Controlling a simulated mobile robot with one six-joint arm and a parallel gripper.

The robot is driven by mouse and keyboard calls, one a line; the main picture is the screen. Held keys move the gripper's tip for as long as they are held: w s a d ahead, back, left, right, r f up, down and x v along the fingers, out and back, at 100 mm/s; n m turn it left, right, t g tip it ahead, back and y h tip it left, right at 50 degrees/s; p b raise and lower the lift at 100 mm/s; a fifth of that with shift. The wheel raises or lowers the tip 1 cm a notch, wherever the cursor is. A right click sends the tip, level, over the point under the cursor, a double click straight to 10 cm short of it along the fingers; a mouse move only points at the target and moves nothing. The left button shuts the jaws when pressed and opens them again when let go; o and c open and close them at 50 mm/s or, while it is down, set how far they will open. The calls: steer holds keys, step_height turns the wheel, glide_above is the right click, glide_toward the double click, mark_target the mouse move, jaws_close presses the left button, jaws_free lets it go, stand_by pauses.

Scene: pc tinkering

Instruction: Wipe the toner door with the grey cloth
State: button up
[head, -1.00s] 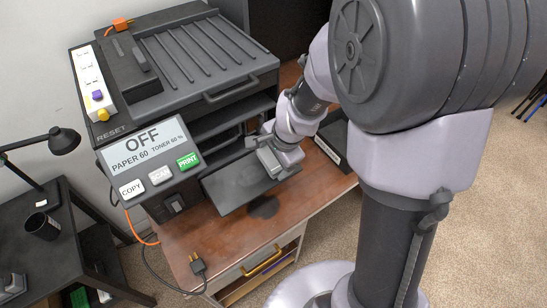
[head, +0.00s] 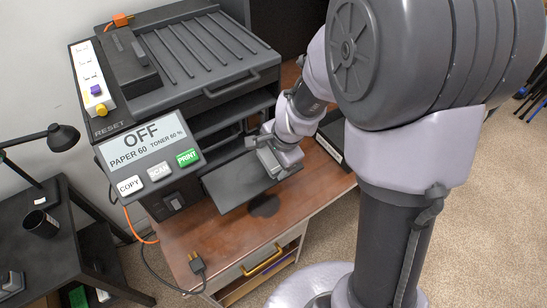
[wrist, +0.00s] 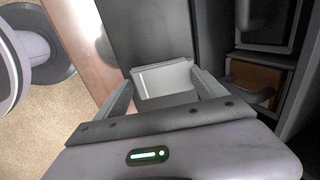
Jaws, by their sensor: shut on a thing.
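The toner door (head: 236,184) is a dark flap folded down open at the front of the printer, above the wooden desk. In the wrist view the door (wrist: 150,35) is the dark panel ahead of my fingers. My gripper (head: 268,162) is over the right part of the door. In the wrist view my gripper (wrist: 165,88) is shut on the grey cloth (wrist: 165,78), a pale, flat piece between the two fingers. The cloth appears to be at the door's surface; exact contact is hard to tell.
The printer's panel (head: 145,153) reads OFF, with COPY and PRINT buttons below. A loose plug (head: 197,264) lies on the desk (head: 220,235). A dark patch (head: 265,205) is on the desk below the door. A black box (head: 330,140) stands right of my gripper. A lamp (head: 62,138) stands at left.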

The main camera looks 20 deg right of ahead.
mark_target(240, 181)
steer(key=shift+f, duration=0.15)
steer(key=a, duration=0.1)
steer(key=s+a+p, duration=0.1)
steer(key=a, duration=0.1)
steer(key=shift+a+r, duration=0.15)
steer(key=shift+r, duration=0.05)
steer(key=shift+s+a+f+p, duration=0.1)
steer(key=shift+s+a+p, duration=0.15)
steer(key=shift+a+p, duration=0.45)
steer(key=shift+s+a+p, duration=0.25)
steer(key=shift+a, duration=0.7)
steer(key=shift+s+a+f, duration=0.1)
steer(key=shift+a, duration=0.25)
steer(key=shift+s+a+p, duration=0.35)
steer(key=shift+a+p, duration=0.3)
steer(key=shift+a, duration=0.1)
steer(key=shift+s+a+p, duration=0.1)
steer(key=shift+a+p, duration=0.05)
steer(key=shift+p, duration=0.25)
